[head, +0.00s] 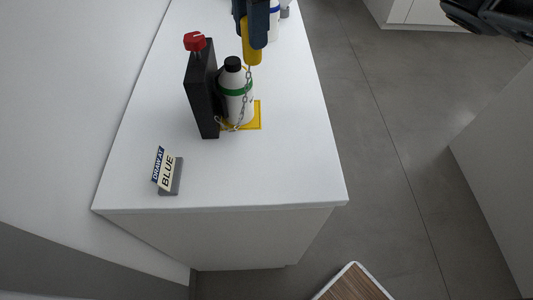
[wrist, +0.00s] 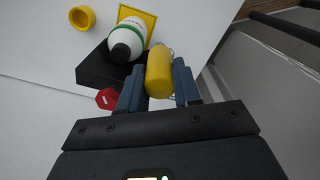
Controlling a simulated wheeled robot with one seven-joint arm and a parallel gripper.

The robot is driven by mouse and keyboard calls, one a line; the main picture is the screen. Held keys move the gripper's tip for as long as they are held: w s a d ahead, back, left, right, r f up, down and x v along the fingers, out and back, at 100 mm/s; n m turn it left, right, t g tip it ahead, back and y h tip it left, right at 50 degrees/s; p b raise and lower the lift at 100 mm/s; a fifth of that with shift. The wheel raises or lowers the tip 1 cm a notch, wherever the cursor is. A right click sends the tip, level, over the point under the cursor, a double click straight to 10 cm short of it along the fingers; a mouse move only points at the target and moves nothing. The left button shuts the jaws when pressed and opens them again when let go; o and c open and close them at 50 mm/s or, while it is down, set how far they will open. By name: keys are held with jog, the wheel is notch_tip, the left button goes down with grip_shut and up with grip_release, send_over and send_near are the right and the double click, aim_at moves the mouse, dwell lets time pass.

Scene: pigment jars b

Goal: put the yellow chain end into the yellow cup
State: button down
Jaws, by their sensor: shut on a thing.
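The yellow chain end (head: 252,52) is a cylinder held upright between the fingers of my gripper (head: 253,20), above the counter. In the wrist view the yellow chain end (wrist: 160,72) sits between both fingers of my gripper (wrist: 157,78). A metal chain (head: 246,90) hangs from it past the white bottle and curves toward the foot of the black block. The yellow cup (wrist: 82,17) stands on the white counter, open side up, beyond the bottle in the wrist view. I cannot make the cup out clearly in the head view. My gripper is apart from the cup.
A white bottle (head: 236,88) with green band and black cap stands on a yellow square (head: 257,118), close beside an upright black block (head: 203,95) with a red knob (head: 194,41). A "BLUE" sign (head: 168,173) stands nearer.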

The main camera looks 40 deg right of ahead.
jog(key=w+d, duration=0.3)
jog(key=w, duration=0.6)
jog(key=w+d, duration=0.4)
jog(key=w, duration=0.5)
jog(key=shift+d+p, duration=0.15)
jog(key=shift+p, duration=0.2)
dwell(0.8)
jog(key=shift+f, duration=0.1)
